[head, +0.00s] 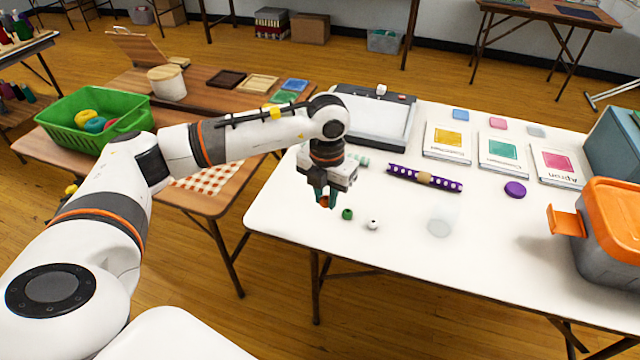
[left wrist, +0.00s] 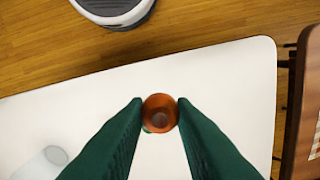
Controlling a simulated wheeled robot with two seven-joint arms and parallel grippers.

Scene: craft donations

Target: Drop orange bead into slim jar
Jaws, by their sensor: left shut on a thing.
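My left gripper (head: 326,198) is over the left part of the white table and is shut on the orange bead (head: 325,202). In the left wrist view the bead (left wrist: 160,112) sits between the two green fingertips, with its hole showing. The slim jar (head: 440,222) is clear and pale and stands on the white table to the right of the gripper, apart from it. The jar also shows, partly cut off, at the lower left of the left wrist view (left wrist: 42,163). My right gripper is in neither view.
A green bead (head: 347,214) and a white bead (head: 373,224) lie between gripper and jar. A purple perforated strip (head: 425,179) lies behind them, with a purple disc (head: 515,189) further right. An orange-lidded box (head: 607,230) stands at the right. The table's front is clear.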

